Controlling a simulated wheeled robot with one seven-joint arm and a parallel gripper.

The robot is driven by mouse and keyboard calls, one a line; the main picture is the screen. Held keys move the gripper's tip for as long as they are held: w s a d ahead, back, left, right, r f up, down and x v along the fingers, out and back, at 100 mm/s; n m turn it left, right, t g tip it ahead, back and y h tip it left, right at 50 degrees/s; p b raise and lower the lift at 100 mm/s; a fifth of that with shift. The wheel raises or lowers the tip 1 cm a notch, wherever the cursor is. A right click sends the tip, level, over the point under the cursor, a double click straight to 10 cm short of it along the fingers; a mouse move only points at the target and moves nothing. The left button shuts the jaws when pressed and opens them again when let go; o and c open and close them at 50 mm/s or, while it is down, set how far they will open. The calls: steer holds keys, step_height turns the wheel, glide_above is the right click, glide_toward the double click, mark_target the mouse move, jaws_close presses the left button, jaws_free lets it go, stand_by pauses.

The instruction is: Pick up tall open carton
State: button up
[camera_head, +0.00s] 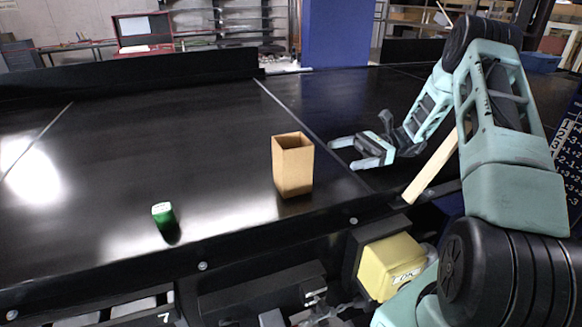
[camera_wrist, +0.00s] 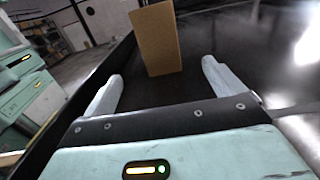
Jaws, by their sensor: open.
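The tall open carton (camera_head: 294,170) is a tan, square-sided box with an open top. It stands upright on the black conveyor, right of the middle in the head view. In the wrist view the carton (camera_wrist: 157,40) stands ahead of my fingers, roughly between their lines. My gripper (camera_head: 345,153) is to the right of the carton, low over the belt, with its fingers pointing left toward it. In the wrist view my gripper (camera_wrist: 160,78) has its two fingers wide apart with nothing between them. A gap shows between the fingertips and the carton.
A small green can-like item (camera_head: 164,216) with a pale top stands on the belt left of the carton. A black side wall (camera_head: 130,75) runs along the far edge. A wooden strip (camera_head: 431,167) slants below my arm. The belt left of the carton is mostly clear.

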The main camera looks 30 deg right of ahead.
glide_toward(292, 167)
steer(key=w+f, duration=0.1)
steer(key=w+a, duration=0.1)
steer(key=w, duration=0.1)
steer(key=w+a+f, duration=0.1)
steer(key=shift+w+a+f+b, duration=0.2)
steer(key=shift+a+f+b, duration=0.05)
steer(key=shift+f+b, duration=0.1)
steer(key=a, duration=0.3)
steer(key=w+a+b, duration=0.1)
steer(key=a, duration=0.1)
steer(key=shift+f, duration=0.1)
steer(key=c, duration=1.1)
